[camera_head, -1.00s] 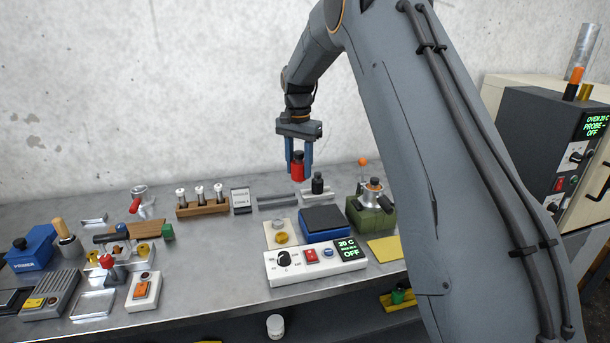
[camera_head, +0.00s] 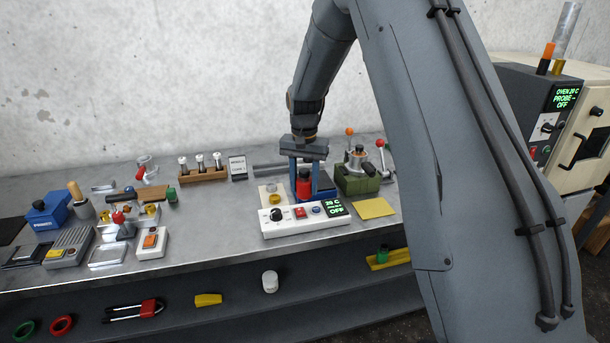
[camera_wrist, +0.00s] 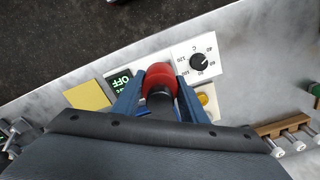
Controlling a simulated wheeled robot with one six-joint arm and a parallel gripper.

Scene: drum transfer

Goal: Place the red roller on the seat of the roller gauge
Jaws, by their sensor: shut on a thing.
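The red roller (camera_head: 303,186), with a black knob on top, is upright between the blue fingers of my gripper (camera_head: 304,194). The gripper is shut on it. In the wrist view the red roller (camera_wrist: 157,74) shows between both fingers, its black knob toward the camera. They are over or just in front of the blue block (camera_head: 325,192), mostly hidden by the gripper; contact below cannot be told. I cannot tell for sure which fixture is the roller gauge. A metal fixture with yellow parts and a red knob (camera_head: 118,217) stands at the left.
A white control box (camera_head: 285,222) reading 20 C and OFF lies just in front. A green device (camera_head: 357,182) stands to the right, with a yellow pad (camera_head: 376,208) before it. A wooden rack (camera_head: 203,175) stands at the back. An oven (camera_head: 590,130) is far right.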

